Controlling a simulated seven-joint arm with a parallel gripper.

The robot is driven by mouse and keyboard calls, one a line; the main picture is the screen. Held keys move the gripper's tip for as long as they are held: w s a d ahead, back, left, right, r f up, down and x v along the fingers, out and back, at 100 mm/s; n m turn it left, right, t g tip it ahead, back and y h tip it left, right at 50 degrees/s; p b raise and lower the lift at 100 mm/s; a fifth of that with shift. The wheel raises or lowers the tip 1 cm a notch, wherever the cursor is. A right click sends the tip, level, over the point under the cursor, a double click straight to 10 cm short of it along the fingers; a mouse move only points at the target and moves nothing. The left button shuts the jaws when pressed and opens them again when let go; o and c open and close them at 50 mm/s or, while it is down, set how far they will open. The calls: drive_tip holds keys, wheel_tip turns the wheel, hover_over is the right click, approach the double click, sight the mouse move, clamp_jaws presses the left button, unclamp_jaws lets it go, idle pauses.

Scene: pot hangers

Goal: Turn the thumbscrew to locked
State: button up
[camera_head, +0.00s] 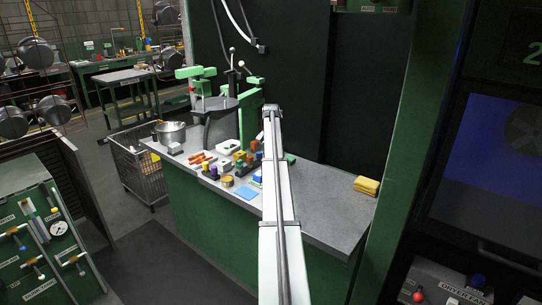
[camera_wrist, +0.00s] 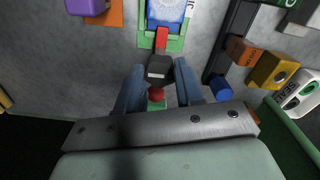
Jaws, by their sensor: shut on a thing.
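In the wrist view my gripper (camera_wrist: 159,76) points down at the worktop, with a blue finger on each side of a small dark grey block that looks like the thumbscrew (camera_wrist: 159,68). It is shut on this piece. A red bar (camera_wrist: 162,39) sticks out from the block toward a green plate (camera_wrist: 176,45) with a blue panel. A red ball (camera_wrist: 156,95) shows between the fingers, nearer my palm. I cannot read a locked mark. In the head view my arm hides the fingertips and the thumbscrew.
The grey bench (camera_head: 322,207) holds several small coloured fixtures left of my arm. A pot (camera_head: 171,133) and a green press stand farther left. Yellow sponges (camera_head: 367,186) lie at the right end. In the wrist view, a yellow block (camera_wrist: 273,70) and a blue cylinder (camera_wrist: 221,89) are close on the right.

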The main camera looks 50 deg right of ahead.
drive_tip(key=shift+m, duration=0.9)
drive_tip(key=shift+a, duration=0.1)
drive_tip(key=o, duration=1)
drive_tip(key=shift+o, duration=0.2)
drive_tip(key=shift+r, duration=0.1)
wheel_tip(320, 180, up, 14)
drive_tip(key=shift+f, duration=0.2)
